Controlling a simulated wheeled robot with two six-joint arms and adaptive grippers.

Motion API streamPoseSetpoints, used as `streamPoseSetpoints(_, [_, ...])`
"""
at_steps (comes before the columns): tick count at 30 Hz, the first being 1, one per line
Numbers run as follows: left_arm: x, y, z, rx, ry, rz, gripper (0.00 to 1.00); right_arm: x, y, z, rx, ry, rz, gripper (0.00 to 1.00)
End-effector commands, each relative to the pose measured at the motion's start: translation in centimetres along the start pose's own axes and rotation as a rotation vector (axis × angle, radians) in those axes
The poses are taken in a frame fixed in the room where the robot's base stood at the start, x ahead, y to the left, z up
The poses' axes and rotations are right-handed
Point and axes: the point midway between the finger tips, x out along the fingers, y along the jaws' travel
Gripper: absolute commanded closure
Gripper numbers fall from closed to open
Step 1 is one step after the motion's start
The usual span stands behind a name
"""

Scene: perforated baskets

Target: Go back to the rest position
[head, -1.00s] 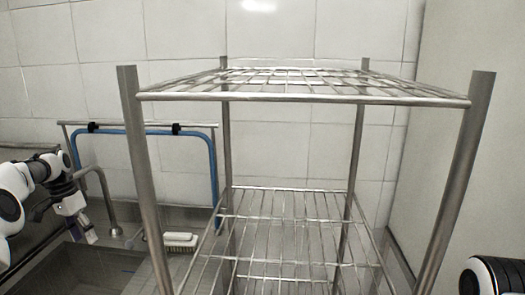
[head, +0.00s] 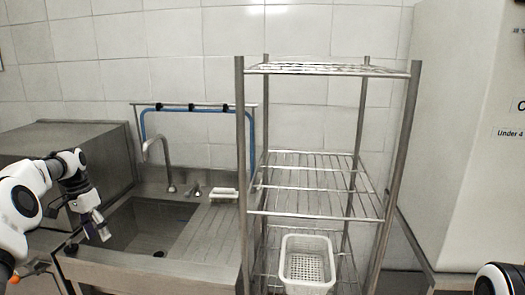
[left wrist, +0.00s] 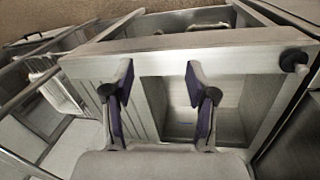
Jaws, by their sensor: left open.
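My left gripper (head: 98,230) hangs at the left of the head view, in front of the sink's basin. In the left wrist view my left gripper (left wrist: 158,80) has its two fingers spread wide with nothing between them, and the sink's edge and basin show past them. My right gripper is not in view; only part of my right arm shows at the lower right corner of the head view.
A metal wire rack (head: 316,214) stands at the centre right, with a white perforated basket (head: 307,284) on its low shelf. The steel sink (head: 120,262) has a tap (head: 168,165) and a white brush (head: 223,194) beside it. A large white cabinet (head: 465,130) stands at right.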

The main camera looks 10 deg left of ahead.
Motion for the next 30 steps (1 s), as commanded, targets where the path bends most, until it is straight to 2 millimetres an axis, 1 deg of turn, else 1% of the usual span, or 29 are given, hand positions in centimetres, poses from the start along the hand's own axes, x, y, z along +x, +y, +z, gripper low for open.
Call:
streamPoseSetpoints(1, [1.1,0.5,-0.3,0.01,-0.028,-0.005,0.43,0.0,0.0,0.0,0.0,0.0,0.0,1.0])
streamPoseSetpoints(4, [2.4,1.8,-1.1,0.038,-0.071,-0.017,0.43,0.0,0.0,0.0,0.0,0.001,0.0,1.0])
streamPoseSetpoints(8, [4.8,3.8,-1.3,0.072,-0.14,-0.005,0.43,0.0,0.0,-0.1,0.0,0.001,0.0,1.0])
streamPoseSetpoints(11, [7.1,5.8,-1.1,0.102,-0.206,0.014,0.43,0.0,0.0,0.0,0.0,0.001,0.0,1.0])
streamPoseSetpoints(14, [10.2,8.1,-0.7,0.139,-0.278,0.033,0.43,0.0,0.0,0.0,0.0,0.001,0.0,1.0])
streamPoseSetpoints(17, [13.9,10.7,0.0,0.179,-0.346,0.048,0.43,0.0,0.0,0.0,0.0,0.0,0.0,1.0])
streamPoseSetpoints(20, [18.6,13.8,1.4,0.214,-0.41,0.059,0.43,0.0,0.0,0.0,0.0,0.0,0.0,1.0])
streamPoseSetpoints(21, [20.7,15.2,2.3,0.229,-0.437,0.061,0.43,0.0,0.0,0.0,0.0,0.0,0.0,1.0])
streamPoseSetpoints(23, [24.4,17.6,4.1,0.247,-0.475,0.061,0.43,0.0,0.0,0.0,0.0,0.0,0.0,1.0])
streamPoseSetpoints(24, [27.1,19.4,5.8,0.258,-0.498,0.06,0.43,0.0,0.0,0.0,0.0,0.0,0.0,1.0])
streamPoseSetpoints(26, [31.0,22.2,9.1,0.265,-0.526,0.053,0.43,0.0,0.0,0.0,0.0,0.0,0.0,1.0])
streamPoseSetpoints(27, [33.3,24.0,11.6,0.264,-0.539,0.046,0.43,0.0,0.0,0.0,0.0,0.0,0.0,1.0])
streamPoseSetpoints(29, [36.3,26.5,15.8,0.252,-0.548,0.03,0.43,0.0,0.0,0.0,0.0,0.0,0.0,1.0])
streamPoseSetpoints(30, [37.8,28.2,19.0,0.238,-0.546,0.016,0.43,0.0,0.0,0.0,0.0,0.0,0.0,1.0])
